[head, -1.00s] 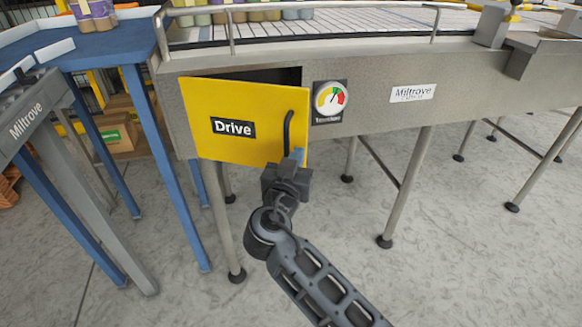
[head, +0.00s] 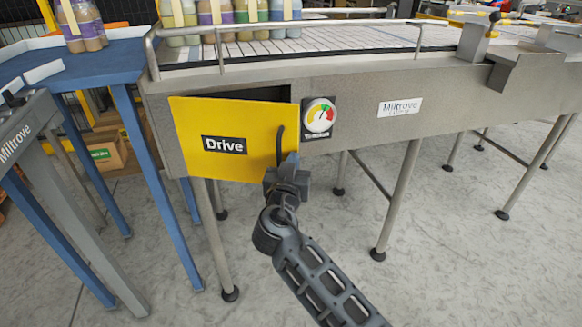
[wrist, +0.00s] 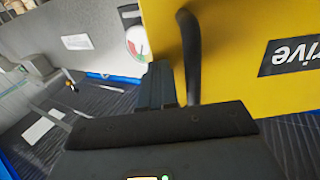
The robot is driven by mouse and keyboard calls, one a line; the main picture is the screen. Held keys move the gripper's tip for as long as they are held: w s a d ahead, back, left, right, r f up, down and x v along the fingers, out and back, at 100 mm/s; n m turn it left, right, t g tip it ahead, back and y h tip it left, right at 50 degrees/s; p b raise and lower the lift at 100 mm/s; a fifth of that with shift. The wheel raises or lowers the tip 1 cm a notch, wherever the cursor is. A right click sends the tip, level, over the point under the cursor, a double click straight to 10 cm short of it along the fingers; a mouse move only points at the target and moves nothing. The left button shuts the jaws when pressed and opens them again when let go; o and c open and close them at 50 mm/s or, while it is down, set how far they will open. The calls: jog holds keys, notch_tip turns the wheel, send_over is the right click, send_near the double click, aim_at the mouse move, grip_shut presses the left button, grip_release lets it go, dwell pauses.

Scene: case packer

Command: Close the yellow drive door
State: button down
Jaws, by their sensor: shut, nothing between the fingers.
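The yellow drive door (head: 225,165) is part open on the side of the grey conveyor housing, with a dark gap showing along its top edge. Its black bar handle (head: 280,145) stands upright near the right edge. My gripper (head: 292,160) is at the lower right of the door, by the lower part of the handle. In the wrist view my gripper (wrist: 160,85) is shut and empty, and lies just beside the handle (wrist: 190,55) near the edge of the yellow door (wrist: 235,60). I cannot tell whether it touches the door.
A round gauge (head: 319,117) is mounted right of the door opening. Bottles (head: 235,14) stand on the conveyor above. A blue table (head: 70,68) stands at left, and a grey Miltrove frame (head: 30,125) is at the far left. The conveyor legs stand below; floor in front is clear.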

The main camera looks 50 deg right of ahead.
jog(key=w+d+n+t+y, duration=0.3)
jog(key=w+d, duration=0.5)
jog(key=d, duration=0.3)
jog(key=shift+w+d+n+t+y, duration=0.15)
jog(key=shift+w+n+t+y, duration=0.2)
jog(key=shift+t, duration=0.45)
jog(key=shift+d+r, duration=0.15)
jog(key=shift+s, duration=0.1)
